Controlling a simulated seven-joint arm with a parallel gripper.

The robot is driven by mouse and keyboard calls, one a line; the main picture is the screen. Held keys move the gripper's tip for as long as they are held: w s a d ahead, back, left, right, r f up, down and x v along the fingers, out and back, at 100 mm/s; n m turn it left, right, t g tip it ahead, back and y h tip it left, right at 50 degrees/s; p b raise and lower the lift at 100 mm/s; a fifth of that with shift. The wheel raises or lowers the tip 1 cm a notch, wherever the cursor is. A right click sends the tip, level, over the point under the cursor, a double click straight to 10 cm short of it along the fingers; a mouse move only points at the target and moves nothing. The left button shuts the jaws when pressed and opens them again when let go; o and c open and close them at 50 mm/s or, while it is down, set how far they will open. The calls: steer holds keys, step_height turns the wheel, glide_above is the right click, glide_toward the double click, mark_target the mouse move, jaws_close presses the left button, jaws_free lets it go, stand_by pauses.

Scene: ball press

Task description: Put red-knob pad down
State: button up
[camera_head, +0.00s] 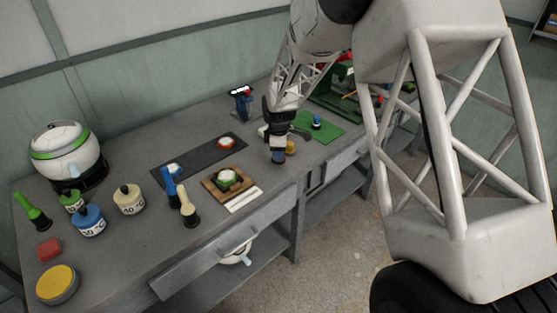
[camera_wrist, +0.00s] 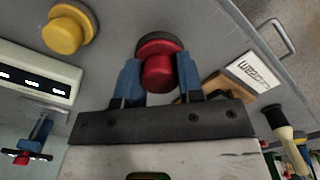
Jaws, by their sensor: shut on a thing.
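The red-knob pad (camera_wrist: 158,68) has a round red knob on a dark base. In the wrist view it sits between the two blue fingers of my gripper (camera_wrist: 158,82), which are shut on the knob. In the head view my gripper (camera_head: 277,153) points down over the grey workbench (camera_head: 130,265), near its front edge. The pad is mostly hidden there by the fingers. Whether its base touches the bench is hard to tell.
A yellow-knob pad (camera_wrist: 66,32) stands beside my gripper. A white device with displays (camera_wrist: 35,85) is to its left in the wrist view. A wooden board (camera_head: 229,181) and a white label (camera_head: 244,199) lie nearby. A green mat (camera_head: 322,127) lies to the right.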

steer(key=shift+f, duration=1.75)
steer(key=shift+f, duration=0.1)
steer(key=o, duration=0.9)
step_height(320, 180, up, 12)
steer(key=shift+r, duration=0.1)
steer(key=shift+r, duration=0.1)
